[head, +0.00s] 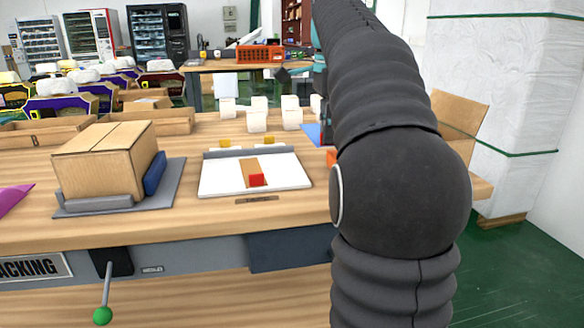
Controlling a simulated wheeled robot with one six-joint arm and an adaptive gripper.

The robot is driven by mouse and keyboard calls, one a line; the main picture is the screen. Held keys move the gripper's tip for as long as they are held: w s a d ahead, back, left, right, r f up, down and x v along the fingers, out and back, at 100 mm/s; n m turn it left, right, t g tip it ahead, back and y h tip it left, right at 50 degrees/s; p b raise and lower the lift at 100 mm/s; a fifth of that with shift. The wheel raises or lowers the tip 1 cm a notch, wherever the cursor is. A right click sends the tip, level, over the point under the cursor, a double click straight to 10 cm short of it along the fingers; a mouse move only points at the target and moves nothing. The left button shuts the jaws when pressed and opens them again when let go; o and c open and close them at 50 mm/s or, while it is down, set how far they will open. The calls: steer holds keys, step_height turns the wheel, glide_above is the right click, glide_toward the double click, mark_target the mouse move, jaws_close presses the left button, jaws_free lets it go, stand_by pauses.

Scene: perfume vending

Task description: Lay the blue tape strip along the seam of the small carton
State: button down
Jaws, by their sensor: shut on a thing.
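The small carton (90,170) is closed and sits on a grey fixture plate (128,206) at the left of the bench. A seam line runs across its top. No blue strip shows on the carton top. A blue block (155,173) stands against its right side. A flat blue piece (313,132) lies on the bench beside my arm, partly hidden; I cannot tell whether it is the tape strip. Teal parts of my wrist (320,75) show at the arm's left edge. My gripper's fingers are hidden behind the arm, so what they hold cannot be seen.
A green-knobbed lever (103,315) is at the front. Bench top (190,220) is bare between fixture and board.

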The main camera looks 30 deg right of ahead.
glide_above(292, 179)
step_height(292, 179, down, 5)
steer(key=shift+s+r+b, duration=0.1)
steer(key=shift+r+b, duration=0.1)
steer(key=shift+b, duration=0.15)
steer(key=shift+f+b, duration=0.6)
steer(key=shift+f, duration=1.4)
steer(key=shift+f, duration=0.15)
steer(key=c, duration=1.3)
jaws_free()
step_height(292, 179, up, 12)
steer(key=p, duration=0.4)
steer(key=shift+r, duration=0.2)
